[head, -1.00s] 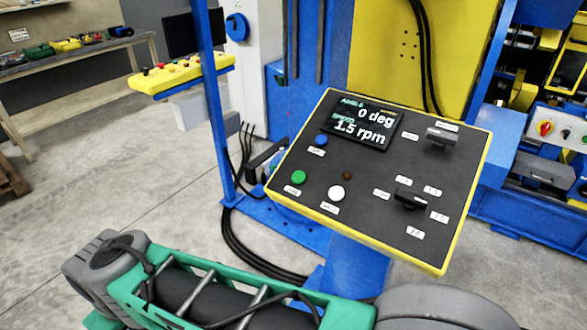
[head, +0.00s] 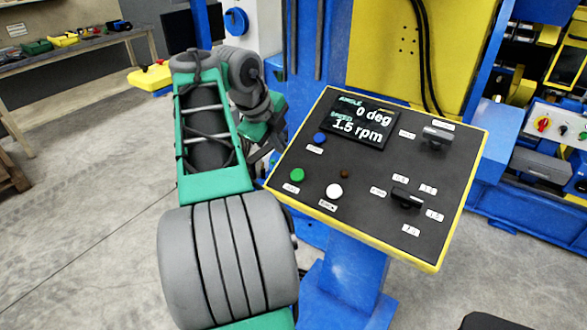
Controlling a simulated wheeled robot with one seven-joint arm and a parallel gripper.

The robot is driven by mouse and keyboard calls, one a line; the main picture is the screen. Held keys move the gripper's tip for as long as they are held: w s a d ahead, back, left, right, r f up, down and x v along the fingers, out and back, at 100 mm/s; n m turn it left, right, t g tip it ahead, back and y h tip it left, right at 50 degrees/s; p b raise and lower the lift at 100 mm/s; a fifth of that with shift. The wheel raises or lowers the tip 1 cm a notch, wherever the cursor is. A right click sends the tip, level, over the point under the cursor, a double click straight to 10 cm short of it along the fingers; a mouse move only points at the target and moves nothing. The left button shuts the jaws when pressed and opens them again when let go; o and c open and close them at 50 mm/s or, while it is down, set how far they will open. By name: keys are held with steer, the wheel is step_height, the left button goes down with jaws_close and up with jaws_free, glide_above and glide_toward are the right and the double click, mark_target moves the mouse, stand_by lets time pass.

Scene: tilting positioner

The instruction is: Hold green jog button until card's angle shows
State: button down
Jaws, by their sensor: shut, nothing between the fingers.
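The green jog button (head: 297,175) is at the left of a dark, tilted control panel (head: 330,215) with a yellow rim. The panel's display (head: 361,122) reads angle 0 deg and speed 1.5 rpm. My gripper (head: 262,158) is at the panel's left edge, left of and slightly above the green button in the picture, apart from it. It is shut and empty; its fingers are small and dark and partly hidden by my arm. I cannot make out a card with an angle.
Beside the green button are a white button (head: 334,191) and a blue button (head: 319,138). A blue post supports the panel.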

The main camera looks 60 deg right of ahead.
mark_target(297, 175)
steer(key=x, duration=1.3)
steer(key=shift+w+d+f+p, duration=0.15)
steer(key=shift+f+p, duration=0.2)
steer(key=shift+f, duration=0.05)
